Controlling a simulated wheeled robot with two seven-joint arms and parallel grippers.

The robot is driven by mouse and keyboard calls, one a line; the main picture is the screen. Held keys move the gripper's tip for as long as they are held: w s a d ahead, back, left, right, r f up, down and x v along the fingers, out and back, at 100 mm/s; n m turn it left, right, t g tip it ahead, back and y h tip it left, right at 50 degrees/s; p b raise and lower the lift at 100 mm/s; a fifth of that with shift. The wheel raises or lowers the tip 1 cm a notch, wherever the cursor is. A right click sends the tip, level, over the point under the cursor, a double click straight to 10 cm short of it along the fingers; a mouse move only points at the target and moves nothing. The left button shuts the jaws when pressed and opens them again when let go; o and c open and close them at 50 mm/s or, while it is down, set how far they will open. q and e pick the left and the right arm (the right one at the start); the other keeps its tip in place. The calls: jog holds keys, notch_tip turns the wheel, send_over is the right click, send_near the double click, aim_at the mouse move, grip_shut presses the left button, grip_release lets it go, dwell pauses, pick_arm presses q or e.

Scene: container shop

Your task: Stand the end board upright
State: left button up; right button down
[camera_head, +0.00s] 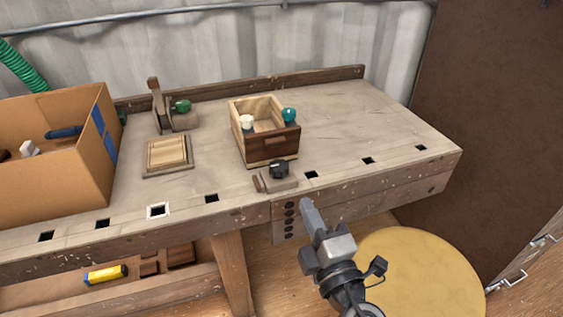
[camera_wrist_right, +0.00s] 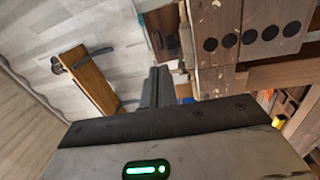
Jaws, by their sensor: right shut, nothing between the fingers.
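A light wooden board (camera_head: 168,151) lies flat in a shallow dark-edged frame on the workbench; I cannot tell for certain that it is the end board. To its right stands an open wooden box (camera_head: 270,148) with a dark front board, and a white knob and a teal knob at its top. My right gripper (camera_head: 307,204) is shut and empty, in front of the bench's front edge and apart from the box and the board. Its closed fingers also show in the wrist view (camera_wrist_right: 158,82). My left gripper is not in view.
A small block with a black knob (camera_head: 279,172) sits at the bench's front edge. A wooden fixture with a green knob (camera_head: 181,106) stands at the back. A cardboard box (camera_head: 92,160) fills the left end. The bench's right part (camera_head: 360,125) is clear.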

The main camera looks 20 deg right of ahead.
jog(key=p, duration=0.4)
send_near(277, 144)
jog(key=shift+n, duration=0.4)
jog(key=w, duration=0.3)
jog(key=w+r, duration=0.1)
jog(key=w, duration=0.1)
jog(key=shift+w, duration=0.35)
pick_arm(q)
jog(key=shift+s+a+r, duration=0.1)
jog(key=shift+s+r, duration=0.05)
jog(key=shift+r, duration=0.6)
pick_arm(e)
jog(key=shift+w+a, duration=0.1)
jog(key=shift+w, duration=0.45)
